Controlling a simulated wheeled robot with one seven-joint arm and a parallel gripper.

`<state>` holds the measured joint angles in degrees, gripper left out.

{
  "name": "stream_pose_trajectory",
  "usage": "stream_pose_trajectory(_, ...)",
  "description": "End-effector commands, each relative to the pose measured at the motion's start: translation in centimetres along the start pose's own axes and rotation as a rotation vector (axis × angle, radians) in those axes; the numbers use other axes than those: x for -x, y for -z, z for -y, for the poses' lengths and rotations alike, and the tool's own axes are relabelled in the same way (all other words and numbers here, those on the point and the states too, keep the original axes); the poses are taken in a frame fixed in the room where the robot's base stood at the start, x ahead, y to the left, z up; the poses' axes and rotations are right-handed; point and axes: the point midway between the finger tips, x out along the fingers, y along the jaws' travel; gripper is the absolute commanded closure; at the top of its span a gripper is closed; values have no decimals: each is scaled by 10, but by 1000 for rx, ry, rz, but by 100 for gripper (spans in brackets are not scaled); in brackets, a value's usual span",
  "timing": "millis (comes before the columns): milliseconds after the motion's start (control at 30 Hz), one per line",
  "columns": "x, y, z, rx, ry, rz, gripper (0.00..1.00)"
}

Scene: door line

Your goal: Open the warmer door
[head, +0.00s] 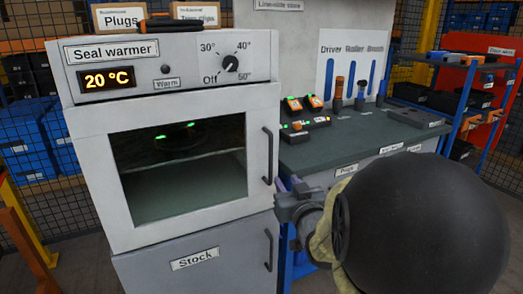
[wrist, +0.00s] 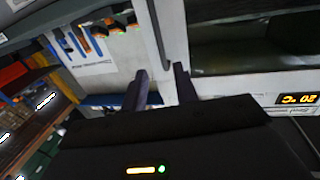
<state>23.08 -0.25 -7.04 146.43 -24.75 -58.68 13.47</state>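The seal warmer (head: 160,100) stands at the left, its door (head: 90,165) shut, with a glass window and a dark vertical handle (head: 267,155) on the door's right side. My gripper (head: 283,186) is just right of the handle's lower end, partly hidden by my own arm. In the wrist view my gripper (wrist: 161,72) has its two fingers apart and nothing held. The handle (wrist: 160,35) shows there as a dark bar ending near the gap between the fingertips. I cannot tell whether it lies between them or beyond, or whether they touch.
A grey stock cabinet (head: 205,270) with its own handle is below the warmer. A green-topped bench (head: 350,140) with tools and devices stands to the right. A blue and red rack (head: 480,85) is at the far right. A yellow post (head: 25,220) stands at the left.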

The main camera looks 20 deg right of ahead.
Motion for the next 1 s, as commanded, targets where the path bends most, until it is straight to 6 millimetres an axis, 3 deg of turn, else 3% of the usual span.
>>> stream_pose_trajectory(367, -39, 1, 0, 0, -1, 2, 71)
stream_pose_trajectory(800, -117, -1, 0, 1, -1, 0, 71)
stream_pose_trajectory(1000, -143, -1, 0, 1, -2, 0, 71)
